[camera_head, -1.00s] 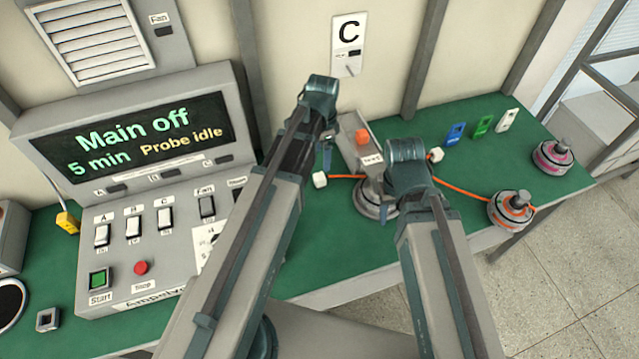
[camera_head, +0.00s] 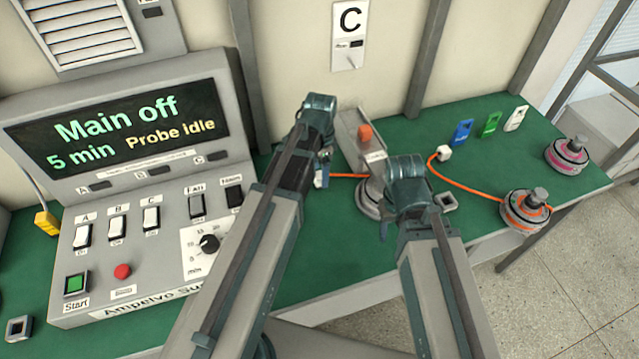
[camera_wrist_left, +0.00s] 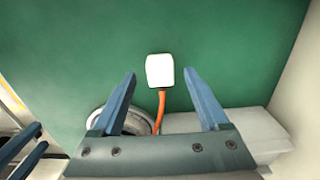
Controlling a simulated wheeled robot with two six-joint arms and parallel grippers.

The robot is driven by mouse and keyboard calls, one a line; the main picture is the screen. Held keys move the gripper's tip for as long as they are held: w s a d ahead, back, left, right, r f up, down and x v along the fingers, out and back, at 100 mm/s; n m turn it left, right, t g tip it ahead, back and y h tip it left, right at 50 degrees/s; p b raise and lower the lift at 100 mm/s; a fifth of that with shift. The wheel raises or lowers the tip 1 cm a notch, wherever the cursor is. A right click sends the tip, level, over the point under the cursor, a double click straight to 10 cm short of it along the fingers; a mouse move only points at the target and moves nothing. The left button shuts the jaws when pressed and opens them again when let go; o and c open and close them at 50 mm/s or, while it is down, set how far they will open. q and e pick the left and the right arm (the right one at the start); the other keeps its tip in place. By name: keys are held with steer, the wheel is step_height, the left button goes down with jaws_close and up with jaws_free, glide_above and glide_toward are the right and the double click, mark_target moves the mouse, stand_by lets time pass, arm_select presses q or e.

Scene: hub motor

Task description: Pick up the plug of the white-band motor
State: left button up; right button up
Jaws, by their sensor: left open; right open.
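A white plug (camera_wrist_left: 160,71) on an orange cable lies on the green bench in the left wrist view. It sits just beyond and between the fingertips of my left gripper (camera_wrist_left: 165,85), which is open and empty. In the head view that plug (camera_head: 318,180) is partly hidden by the left gripper (camera_head: 322,158). Its cable runs to a round motor (camera_head: 368,200), partly hidden behind my right gripper (camera_head: 408,170); its band colour is unclear. My right gripper is open, its fingertips mostly hidden in the head view.
A second white plug (camera_head: 444,153) has an orange cable to an orange-marked motor (camera_head: 526,211). A pink-band motor (camera_head: 567,155) stands further right. Blue (camera_head: 462,132), green (camera_head: 490,124) and white (camera_head: 516,118) tags stand at the back. A control console (camera_head: 150,230) is at left.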

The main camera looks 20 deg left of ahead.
mark_target(319, 175)
arm_select(q)
step_height(319, 175, down, 3)
steer(key=shift+a+f+b, duration=0.15)
steer(key=shift+f+b, duration=0.05)
steer(key=shift+b, duration=1.05)
arm_select(e)
step_height(319, 175, down, 4)
steer(key=shift+r, duration=0.35)
arm_select(q)
steer(key=shift+r, duration=0.1)
jaws_close()
